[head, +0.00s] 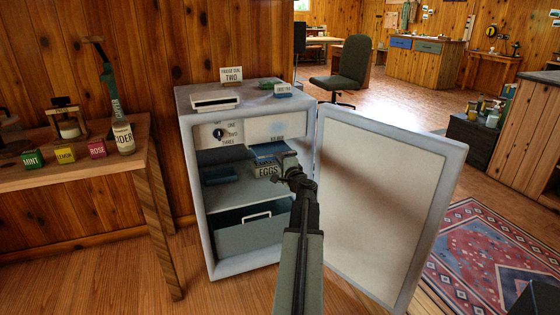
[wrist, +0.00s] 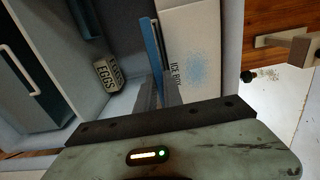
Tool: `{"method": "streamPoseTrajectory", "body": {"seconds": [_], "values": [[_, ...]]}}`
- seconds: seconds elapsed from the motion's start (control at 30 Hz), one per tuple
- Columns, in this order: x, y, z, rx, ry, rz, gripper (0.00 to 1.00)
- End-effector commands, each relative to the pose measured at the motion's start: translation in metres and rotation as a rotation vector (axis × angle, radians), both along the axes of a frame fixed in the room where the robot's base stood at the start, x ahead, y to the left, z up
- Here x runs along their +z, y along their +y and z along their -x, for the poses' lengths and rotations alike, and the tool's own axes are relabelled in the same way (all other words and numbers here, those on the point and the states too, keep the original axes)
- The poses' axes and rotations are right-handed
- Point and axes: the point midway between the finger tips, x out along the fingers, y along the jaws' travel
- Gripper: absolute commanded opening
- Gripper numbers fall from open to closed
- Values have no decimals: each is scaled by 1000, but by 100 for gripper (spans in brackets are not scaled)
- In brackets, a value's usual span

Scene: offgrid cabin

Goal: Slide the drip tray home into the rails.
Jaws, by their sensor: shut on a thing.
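The drip tray (head: 266,150) is a flat blue piece inside the open fridge, just below the white ice box (head: 275,127). My gripper (head: 284,159) is shut on its front, with the arm reaching in from below. In the wrist view the tray (wrist: 152,52) shows nearly edge-on, alongside the ice box (wrist: 194,50), and my gripper (wrist: 158,94) closes at its near end. The tray's far part and the rails are hidden, so I cannot tell whether it sits in them.
An EGGS carton (head: 265,171) is close below the tray; it also shows in the wrist view (wrist: 108,76). The fridge door (head: 385,190) stands wide open at right. A grey drawer (head: 250,236) is lower down. The dial panel (head: 220,134) is left of the ice box.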

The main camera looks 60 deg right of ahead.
Motion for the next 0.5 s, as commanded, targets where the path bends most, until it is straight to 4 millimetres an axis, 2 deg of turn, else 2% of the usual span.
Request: {"method": "streamPoseTrajectory", "body": {"seconds": [0.5], "values": [[0,-8,-11,1,0,0,0]]}}
